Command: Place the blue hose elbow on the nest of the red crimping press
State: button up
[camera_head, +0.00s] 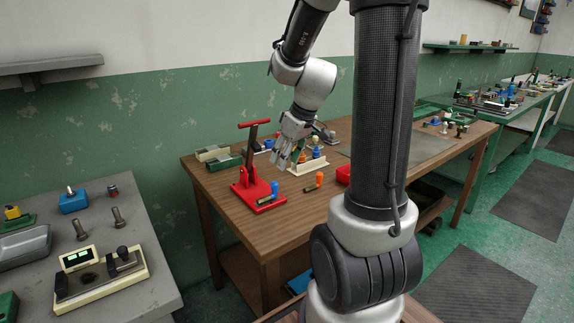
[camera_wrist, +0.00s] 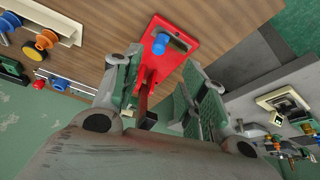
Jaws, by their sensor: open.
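The red crimping press (camera_head: 246,188) stands near the left front of the brown wooden table, its red T-handle raised. The blue hose elbow (camera_head: 275,187) stands upright on the front part of the press's red base; I cannot tell how exactly it sits on the nest. In the wrist view the elbow (camera_wrist: 160,43) shows on the red base plate (camera_wrist: 187,22), beside a dark slot. My gripper (camera_head: 283,158) is above the table, behind and right of the press. In the wrist view my gripper (camera_wrist: 165,92) has its fingers apart, with the elbow beyond their tips and nothing held.
A cream rack (camera_head: 308,167) with blue and orange pieces stands right of the press. An orange-ended piece (camera_head: 319,178) lies in front of it. A red object (camera_head: 343,174) is partly hidden by my arm column. Green and cream boxes (camera_head: 222,161) lie behind the press.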

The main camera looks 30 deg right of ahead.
jog(key=s+a+r+m, duration=0.1)
jog(key=s+a+r, duration=0.2)
jog(key=s, duration=0.6)
jog(key=s+a+r+m+h, duration=0.1)
jog(key=s+a+r+m, duration=0.1)
jog(key=s+r, duration=0.4)
jog(key=s+a, duration=0.1)
jog(key=s, duration=0.3)
jog(key=shift+a, duration=0.15)
